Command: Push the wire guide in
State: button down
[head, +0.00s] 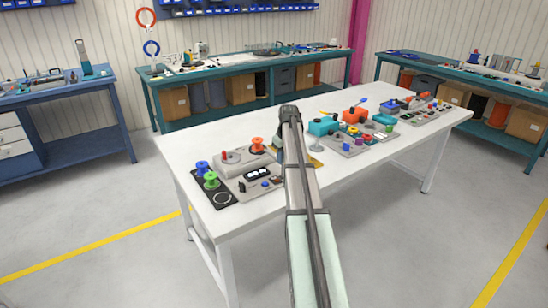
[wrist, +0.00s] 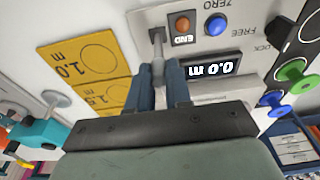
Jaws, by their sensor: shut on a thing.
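The wire guide (wrist: 157,42) is a slim grey metal rod with a dark end at the edge of the grey measuring machine's panel (wrist: 190,45). My gripper (wrist: 160,74) has its two dark blue fingers closed around the rod's near part, in the middle of the wrist view. The rod's far end meets the panel's edge; how deep it sits cannot be told. In the head view the machine (head: 240,165) stands on the left part of the white table, and my arm hides the guide and fingertips.
Yellow length cards (wrist: 75,65) lie left.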

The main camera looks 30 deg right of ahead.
jog(key=shift+w, duration=1.9)
jog(key=c, duration=1.1)
grip_release()
jog(key=shift+s, duration=0.2)
notch_tip(320, 180, up, 7)
